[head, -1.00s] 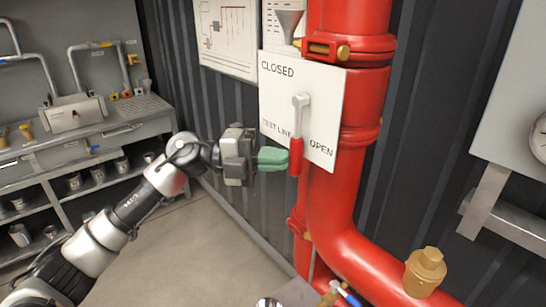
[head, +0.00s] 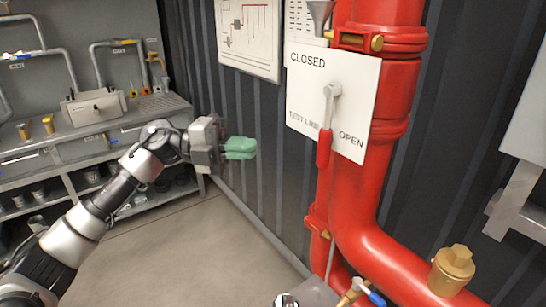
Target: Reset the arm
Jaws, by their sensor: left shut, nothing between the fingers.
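My left arm comes in from the left, and my left gripper (head: 250,148) has green fingers that are shut with nothing between them. It is in front of the dark corrugated wall, left of the valve lever and apart from it. The red-handled lever (head: 324,148) hangs down from its pivot on the white sign plate (head: 350,75), marked CLOSED at top left and OPEN at lower right. The lever points down, slightly left, between the TEST LINE and OPEN words.
Large red pipes (head: 362,205) stand at the right, with a brass cap (head: 452,268) at lower right. A workbench (head: 110,125) with pipe fittings and shelves stands at the back left. The floor (head: 190,255) between is clear. A diagram board (head: 247,37) hangs on the wall.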

